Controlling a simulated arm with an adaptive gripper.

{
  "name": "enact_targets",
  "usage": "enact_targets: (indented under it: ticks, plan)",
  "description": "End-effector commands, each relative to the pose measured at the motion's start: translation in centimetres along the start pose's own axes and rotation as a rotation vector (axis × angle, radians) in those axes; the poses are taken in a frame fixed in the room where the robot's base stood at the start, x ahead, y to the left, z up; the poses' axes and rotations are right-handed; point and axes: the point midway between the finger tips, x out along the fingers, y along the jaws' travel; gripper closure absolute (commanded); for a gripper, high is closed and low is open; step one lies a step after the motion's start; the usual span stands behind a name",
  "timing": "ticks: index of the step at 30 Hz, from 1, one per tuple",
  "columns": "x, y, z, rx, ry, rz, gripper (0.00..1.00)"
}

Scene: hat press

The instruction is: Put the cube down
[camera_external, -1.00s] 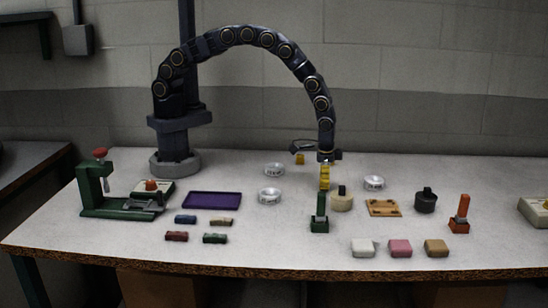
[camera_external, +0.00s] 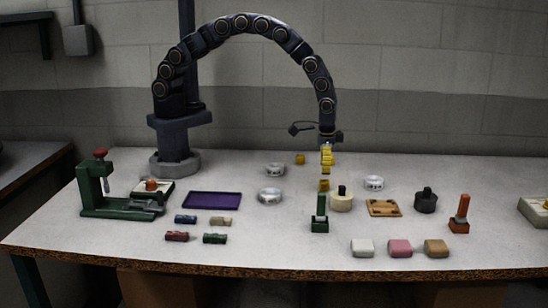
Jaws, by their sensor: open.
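A small yellow cube (camera_external: 324,185) rests on the table, just behind the green upright block (camera_external: 319,213), which may hide its lower part. My gripper (camera_external: 326,170), with yellow fingers, hangs pointing down just above this cube. It is open and looks empty, though the finger gap is too small to see.
A beige round piece with a dark knob (camera_external: 341,200) stands close to the right of the cube. A wooden tray (camera_external: 384,208), black weight (camera_external: 426,201) and orange upright block (camera_external: 460,214) are farther right. A purple tray (camera_external: 212,200) and green press (camera_external: 120,199) stand left.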

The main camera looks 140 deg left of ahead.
Motion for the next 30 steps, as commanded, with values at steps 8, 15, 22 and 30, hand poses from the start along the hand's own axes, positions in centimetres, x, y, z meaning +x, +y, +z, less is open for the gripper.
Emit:
enact_targets:
  ticks: [8, 15, 22, 30]
  plan:
    - [-5.7, 0.0, -0.1, 0.001, 0.003, 0.0, 0.49]
    - [-6.9, 0.0, 0.1, 0.001, -0.002, -0.002, 0.49]
    - [-8.3, 0.9, 1.1, 0.031, -0.003, 0.001, 0.49]
    - [-16.7, 4.7, 11.0, 0.249, -0.043, 0.0, 0.49]
